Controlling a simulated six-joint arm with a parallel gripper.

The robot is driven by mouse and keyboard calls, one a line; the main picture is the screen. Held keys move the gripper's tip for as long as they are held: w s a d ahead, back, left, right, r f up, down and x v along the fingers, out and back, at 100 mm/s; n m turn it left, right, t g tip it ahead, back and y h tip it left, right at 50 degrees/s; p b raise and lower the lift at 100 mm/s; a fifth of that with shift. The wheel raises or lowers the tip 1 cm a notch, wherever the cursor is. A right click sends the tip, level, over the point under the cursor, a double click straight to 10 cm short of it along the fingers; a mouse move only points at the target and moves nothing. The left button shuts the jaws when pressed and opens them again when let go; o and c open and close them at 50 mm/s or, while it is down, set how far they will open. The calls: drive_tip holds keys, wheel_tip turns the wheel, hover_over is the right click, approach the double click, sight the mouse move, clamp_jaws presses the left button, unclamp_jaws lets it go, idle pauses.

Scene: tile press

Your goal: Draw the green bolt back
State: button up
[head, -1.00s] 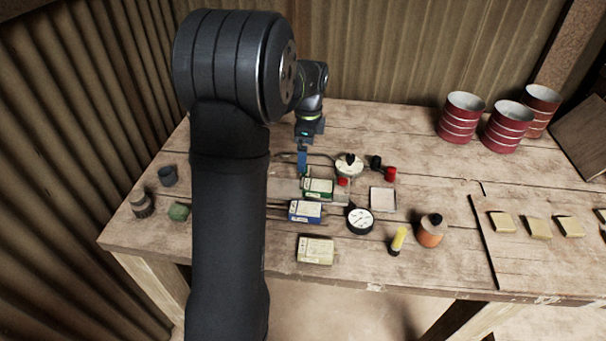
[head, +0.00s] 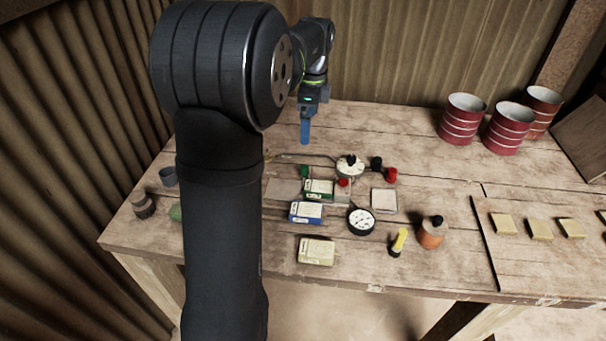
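A green-sided box with a white label (head: 318,189) lies near the middle of the table. A small upright green piece (head: 305,171) stands at its back left edge; it looks like the green bolt's handle. How far the bolt is drawn is too small to tell. My gripper (head: 305,140) points down with blue fingers, above and behind the green piece and apart from it. The fingers overlap in this view, so their gap is hidden. Nothing is visibly held.
A blue box (head: 306,212) and a cream box (head: 316,251) lie in front. A dial gauge (head: 361,221), a round white device with a black knob (head: 350,166) and a square tile (head: 384,200) sit to the right. Red cans (head: 462,119) stand at the back right.

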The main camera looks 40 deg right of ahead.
sight(305, 166)
drive_tip(key=shift+r, duration=0.35)
drive_tip(key=c, duration=1.3)
drive_tip(key=shift+o, duration=0.2)
drive_tip(key=f+n, duration=0.3)
drive_tip(key=f, duration=0.2)
drive_tip(key=w+f+n, duration=0.1)
drive_tip(key=f+n, duration=0.2)
drive_tip(key=f, duration=0.3)
drive_tip(key=f+n, duration=0.3)
drive_tip(key=f, duration=0.2)
drive_tip(key=shift+w+f, duration=0.25)
drive_tip(key=shift+f, duration=0.1)
